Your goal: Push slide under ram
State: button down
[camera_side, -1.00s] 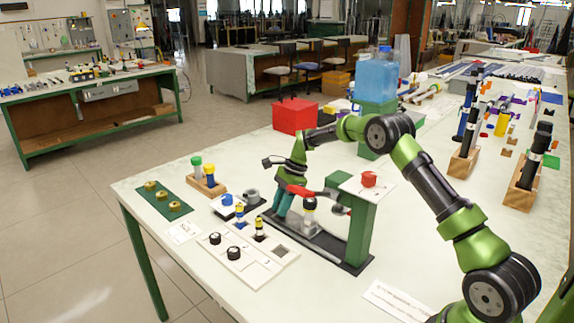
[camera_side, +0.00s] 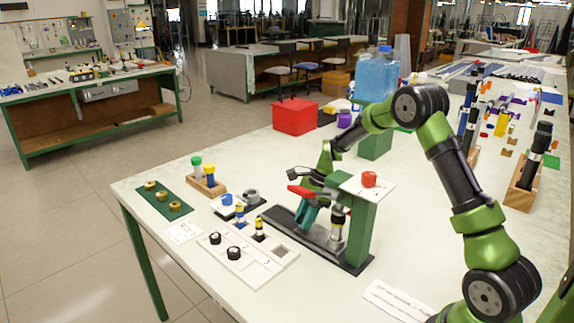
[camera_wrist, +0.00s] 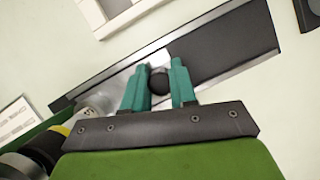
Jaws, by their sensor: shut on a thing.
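The press has a green column (camera_side: 361,232), a pale top plate with a red knob (camera_side: 369,179), and a long dark base rail (camera_side: 285,221). A metal slide (camera_side: 318,237) sits in the rail close to the column. A dark-topped rod blank (camera_side: 337,218) stands upright on it, near the column and under the press's overhang; whether it is exactly below the ram I cannot tell. My gripper (camera_side: 307,216), with teal fingers, is low over the rail, left of the blank. In the wrist view its fingers (camera_wrist: 160,90) stand either side of a dark round knob (camera_wrist: 158,82), shut on it.
A pale board with black knobs (camera_side: 234,253) lies in front of the rail. A wooden block with green and yellow pieces (camera_side: 208,186) and a green strip with brass pieces (camera_side: 163,200) are at left. A red box (camera_side: 295,117) stands behind. The left part of the rail is clear.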

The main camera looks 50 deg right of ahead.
jog(key=shift+s+a, duration=0.1)
jog(key=shift+s, duration=0.2)
jog(key=c, duration=0.9)
grip_release()
jog(key=shift+w, duration=0.1)
jog(key=shift+r, duration=0.1)
jog(key=v, duration=1.6)
jog(key=shift+d+r, duration=0.25)
jog(key=shift+r, duration=0.05)
